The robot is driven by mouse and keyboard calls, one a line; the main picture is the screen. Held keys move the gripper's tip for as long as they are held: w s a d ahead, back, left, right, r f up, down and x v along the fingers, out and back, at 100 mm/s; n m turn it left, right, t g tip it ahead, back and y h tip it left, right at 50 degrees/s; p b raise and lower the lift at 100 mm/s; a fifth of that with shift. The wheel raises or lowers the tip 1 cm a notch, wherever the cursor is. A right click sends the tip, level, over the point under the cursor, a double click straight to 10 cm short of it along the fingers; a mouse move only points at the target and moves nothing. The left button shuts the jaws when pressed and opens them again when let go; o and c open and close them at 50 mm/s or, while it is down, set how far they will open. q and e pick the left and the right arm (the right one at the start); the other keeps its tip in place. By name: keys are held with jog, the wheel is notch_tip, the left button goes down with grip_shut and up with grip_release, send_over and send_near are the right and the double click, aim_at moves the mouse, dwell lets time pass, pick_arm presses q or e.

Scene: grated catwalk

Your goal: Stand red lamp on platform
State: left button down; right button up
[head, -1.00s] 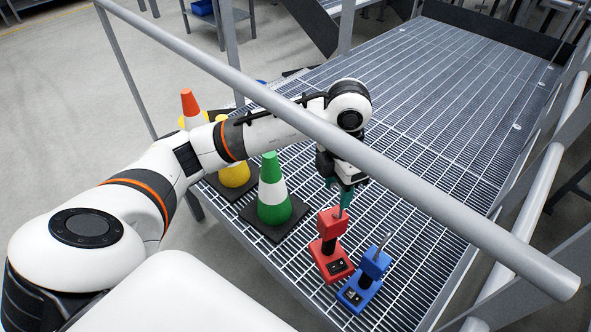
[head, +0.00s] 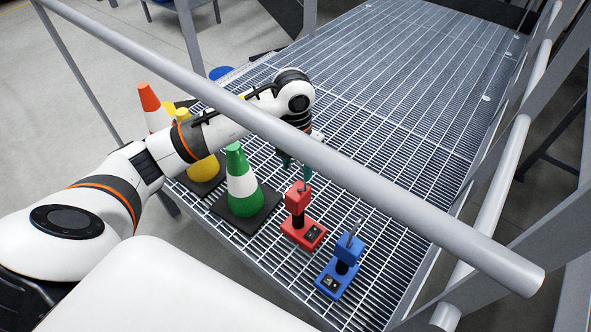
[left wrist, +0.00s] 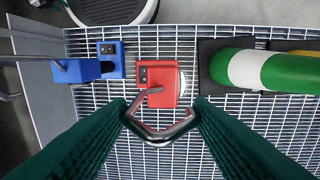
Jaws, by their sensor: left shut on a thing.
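The red lamp (head: 297,204), with a dark base panel and a metal loop handle, is upright over the grated platform (head: 385,85). My left gripper (head: 296,170), with teal fingers, is shut on its handle from above. In the left wrist view the red lamp (left wrist: 160,84) is below my left gripper (left wrist: 161,113), the bent metal handle spanning between the fingertips. The lamp looks slightly raised, but any gap under it is hard to see. A similar blue lamp (head: 349,250) stands apart, nearer the front edge. My right gripper is not in view.
A green and white cone (head: 241,185) stands left of the red lamp, with a yellow cone (head: 203,168) and an orange and white cone (head: 151,105) beyond. A grey rail (head: 400,205) crosses in front. The grating farther back is clear.

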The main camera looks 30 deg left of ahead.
aim_at(297, 190)
pick_arm(q)
notch_tip(297, 190, down, 3)
jog(key=shift+f, duration=0.1)
jog(key=c, duration=0.7)
grip_release()
jog(key=shift+f, duration=0.1)
jog(key=shift+r, duration=0.35)
jog(key=r, duration=1.1)
jog(key=shift+a+r, duration=0.3)
jog(key=shift+a, duration=0.05)
